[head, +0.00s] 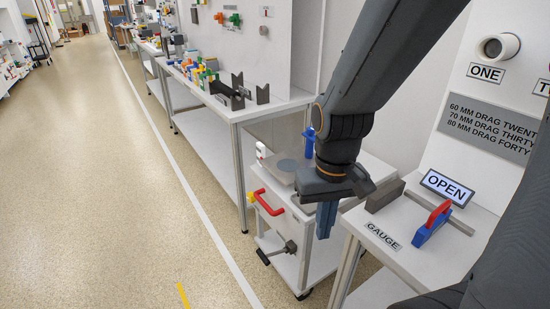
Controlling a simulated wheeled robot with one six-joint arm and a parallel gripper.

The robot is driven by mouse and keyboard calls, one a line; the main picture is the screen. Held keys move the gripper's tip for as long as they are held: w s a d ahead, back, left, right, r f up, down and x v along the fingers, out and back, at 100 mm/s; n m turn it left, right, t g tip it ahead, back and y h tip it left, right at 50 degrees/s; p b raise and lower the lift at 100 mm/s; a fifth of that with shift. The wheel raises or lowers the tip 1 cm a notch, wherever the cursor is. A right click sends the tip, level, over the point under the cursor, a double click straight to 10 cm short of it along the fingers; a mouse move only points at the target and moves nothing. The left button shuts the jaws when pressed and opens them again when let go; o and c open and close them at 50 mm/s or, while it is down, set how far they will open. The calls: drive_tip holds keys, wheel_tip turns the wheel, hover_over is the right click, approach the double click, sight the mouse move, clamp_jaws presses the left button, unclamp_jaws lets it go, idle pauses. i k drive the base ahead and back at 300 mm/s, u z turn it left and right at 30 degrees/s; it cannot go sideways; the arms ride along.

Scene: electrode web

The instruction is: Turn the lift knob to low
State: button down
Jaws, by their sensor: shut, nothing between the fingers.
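My gripper (326,232) hangs pointing down in front of a small white wheeled cart, with its blue-grey fingers shut and nothing between them. The cart's front (280,213) carries a red handle (268,203) and a yellow piece (252,197) beside it. A dark knob-like part (290,247) with a bar sits low on the cart, left of and below my fingertips, apart from them. I cannot tell whether it is the lift knob, and no low mark is readable. My arm and gripper hide part of the cart's top and right side.
A blue upright piece (309,143) and a grey disc (288,165) are on the cart. At right, a white bench holds an OPEN sign (447,188), a GAUGE label (383,236) and a blue-and-red tool (432,222). A long workbench (238,114) stands behind; the floor at left is clear.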

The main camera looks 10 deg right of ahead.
sight(249, 195)
drive_tip(key=z, duration=0.4)
drive_tip(key=k, duration=1.3)
drive_tip(key=u, duration=0.75)
drive_tip(key=i, duration=0.55)
drive_tip(key=u, duration=0.7)
drive_tip(key=i, duration=1.2)
drive_tip(key=z, duration=1.05)
drive_tip(key=i, duration=0.4)
drive_tip(key=z, duration=0.45)
